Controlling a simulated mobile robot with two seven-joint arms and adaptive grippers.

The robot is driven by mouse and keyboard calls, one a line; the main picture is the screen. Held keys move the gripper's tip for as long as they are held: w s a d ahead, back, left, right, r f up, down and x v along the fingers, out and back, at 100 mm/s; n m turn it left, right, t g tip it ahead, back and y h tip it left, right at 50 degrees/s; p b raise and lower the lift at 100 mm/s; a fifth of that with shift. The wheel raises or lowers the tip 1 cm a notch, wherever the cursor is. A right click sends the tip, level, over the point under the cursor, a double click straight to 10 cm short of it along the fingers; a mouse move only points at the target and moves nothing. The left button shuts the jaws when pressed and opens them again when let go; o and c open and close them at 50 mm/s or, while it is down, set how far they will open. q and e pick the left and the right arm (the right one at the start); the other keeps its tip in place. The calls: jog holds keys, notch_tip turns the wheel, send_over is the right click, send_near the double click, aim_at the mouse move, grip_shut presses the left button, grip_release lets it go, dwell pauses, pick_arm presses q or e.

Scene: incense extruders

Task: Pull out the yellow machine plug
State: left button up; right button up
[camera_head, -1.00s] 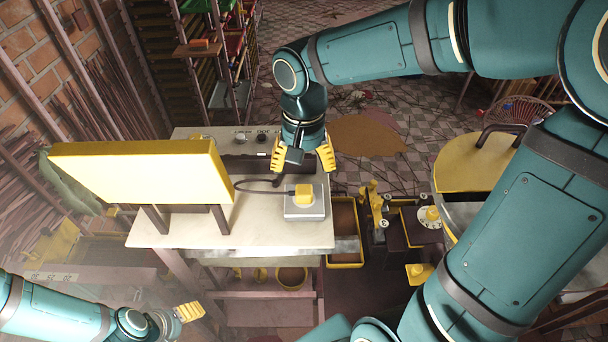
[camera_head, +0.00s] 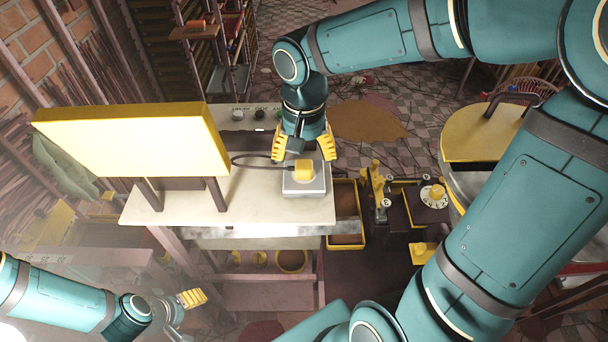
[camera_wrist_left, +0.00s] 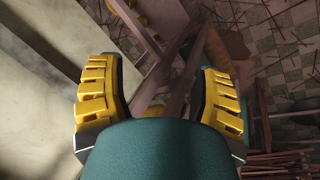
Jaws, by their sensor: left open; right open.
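The yellow plug (camera_head: 305,169) sits in a grey socket box (camera_head: 304,188) near the right end of the pale tabletop (camera_head: 260,207). A dark cable (camera_head: 252,158) runs from the plug to the left. My right gripper (camera_head: 305,156) is open just above and behind the plug, fingers pointing down, one to each side of it; I cannot tell whether they touch it. My left gripper (camera_head: 196,298) is at the lower left, well away from the plug. In the left wrist view its yellow fingers (camera_wrist_left: 160,95) are apart with nothing between them.
A large yellow panel (camera_head: 130,140) on legs stands on the table's left side. Behind the plug is a grey unit with knobs (camera_head: 238,114). A yellow-topped drum (camera_head: 484,132) and a yellow-rimmed bin (camera_head: 346,215) are to the right.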

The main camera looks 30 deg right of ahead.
aim_at(304, 165)
pick_arm(q)
jog(key=shift+s+d+f+b, duration=0.1)
jog(key=shift+s+f+b, duration=0.2)
jog(key=shift+f+b, duration=0.6)
jog(key=shift+s+f+b, duration=0.25)
jog(key=shift+f+b, duration=0.4)
jog(key=shift+f, duration=0.35)
pick_arm(e)
jog(key=shift+f, duration=2.3)
grip_shut()
pick_arm(q)
jog(key=shift+r, duration=0.1)
pick_arm(e)
jog(key=shift+r, duration=0.2)
pick_arm(q)
jog(key=shift+r+p, duration=2.25)
jog(key=shift+p, duration=0.1)
pick_arm(e)
jog(key=shift+r, duration=2.9)
